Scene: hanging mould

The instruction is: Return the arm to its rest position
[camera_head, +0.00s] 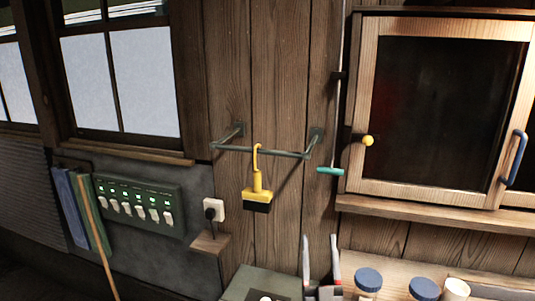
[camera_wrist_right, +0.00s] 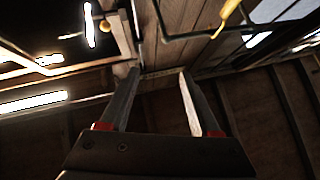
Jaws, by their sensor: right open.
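A yellow mould (camera_head: 257,195) with a black underside hangs by its hook from a grey-green wall rail (camera_head: 279,152). Part of the yellow hook (camera_wrist_right: 228,14) and the rail (camera_wrist_right: 185,38) show at the top of the right wrist view. My right gripper (camera_head: 320,240) is at the bottom of the head view, below and to the right of the mould and apart from it. Its two fingers point up and are open, with nothing between them; they also show in the right wrist view (camera_wrist_right: 158,75). My left gripper is not in view.
A wooden cabinet (camera_head: 525,28) with a dark door is at the right. Blue-lidded jars (camera_head: 424,288) stand on a surface beside my right gripper. A green-handled pull rod (camera_head: 330,171) hangs above it. A switch panel (camera_head: 139,204) and socket (camera_head: 214,208) are at the left.

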